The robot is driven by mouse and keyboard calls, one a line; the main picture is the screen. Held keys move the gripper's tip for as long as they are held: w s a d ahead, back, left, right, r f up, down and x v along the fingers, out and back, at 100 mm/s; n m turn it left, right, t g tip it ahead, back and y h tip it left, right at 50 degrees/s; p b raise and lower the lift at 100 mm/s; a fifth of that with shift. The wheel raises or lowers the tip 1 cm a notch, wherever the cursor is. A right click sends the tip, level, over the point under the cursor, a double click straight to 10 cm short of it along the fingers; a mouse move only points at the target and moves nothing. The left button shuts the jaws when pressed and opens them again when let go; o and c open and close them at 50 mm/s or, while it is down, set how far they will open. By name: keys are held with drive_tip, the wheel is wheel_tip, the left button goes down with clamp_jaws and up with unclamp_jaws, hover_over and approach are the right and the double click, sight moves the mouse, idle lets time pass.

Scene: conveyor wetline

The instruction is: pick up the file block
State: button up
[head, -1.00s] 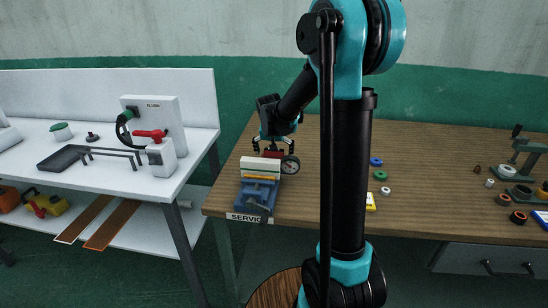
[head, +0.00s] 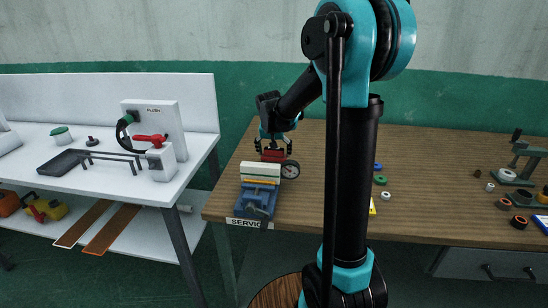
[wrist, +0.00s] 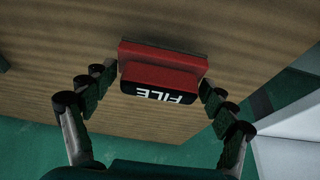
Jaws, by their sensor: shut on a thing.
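The file block (head: 273,156) is red. In the wrist view the file block (wrist: 155,82) has a dark face with white "FILE" lettering and sits between the fingers. My gripper (head: 273,149) is shut on it, one finger on each side, just behind the blue vise on the wooden bench. The gripper also shows in the wrist view (wrist: 160,82). Whether the block's underside is clear of the bench cannot be told for sure.
The blue vise (head: 257,200) with pale jaws stands at the bench's front left, by a "SERVICE" label. A round gauge (head: 290,169) is close to the block's right. Coloured rings lie further right. A white table (head: 105,181) stands to the left.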

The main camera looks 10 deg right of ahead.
wheel_tip(320, 180, up, 18)
drive_tip(key=shift+f, duration=0.2)
drive_tip(key=o, duration=0.5)
drive_tip(key=shift+c, duration=1.4)
